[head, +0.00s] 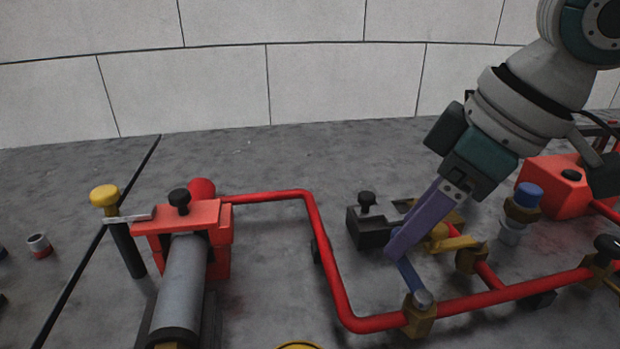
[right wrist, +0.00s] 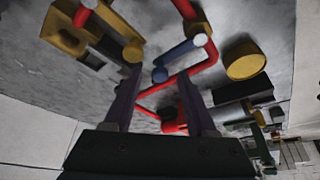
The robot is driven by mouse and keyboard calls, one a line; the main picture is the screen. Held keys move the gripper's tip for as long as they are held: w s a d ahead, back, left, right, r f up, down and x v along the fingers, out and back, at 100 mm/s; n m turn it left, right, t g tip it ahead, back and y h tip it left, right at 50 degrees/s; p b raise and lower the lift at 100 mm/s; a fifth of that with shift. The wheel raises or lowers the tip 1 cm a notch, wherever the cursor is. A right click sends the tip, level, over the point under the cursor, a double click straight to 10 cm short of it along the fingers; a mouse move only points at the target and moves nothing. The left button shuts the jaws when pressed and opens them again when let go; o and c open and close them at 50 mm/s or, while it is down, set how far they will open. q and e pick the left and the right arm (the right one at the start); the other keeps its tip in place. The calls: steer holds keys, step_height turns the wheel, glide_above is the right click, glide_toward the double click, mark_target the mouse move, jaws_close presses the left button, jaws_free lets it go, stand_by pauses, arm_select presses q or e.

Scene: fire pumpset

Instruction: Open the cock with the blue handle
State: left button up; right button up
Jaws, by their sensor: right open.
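The cock with the blue handle (head: 409,276) sits on the red pipe in the lower right of the head view, with a brass body (head: 419,320). Its handle points up and left from the body. My right gripper (head: 396,250) reaches down from the upper right, its purple fingers at the far end of the handle. In the right wrist view, the blue handle (right wrist: 178,54) appears ahead, its near end between the two open fingers (right wrist: 158,74). I cannot tell whether the fingers touch it. My left gripper is not in view.
A cock with a yellow handle (head: 452,243) stands close to the right of my fingers. A dark block with a knob (head: 370,227) lies behind them. The red pipe (head: 325,255) bends around to the left. Grey floor is clear in the middle.

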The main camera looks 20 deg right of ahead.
jaws_close()
stand_by(0.4)
stand_by(1.0)
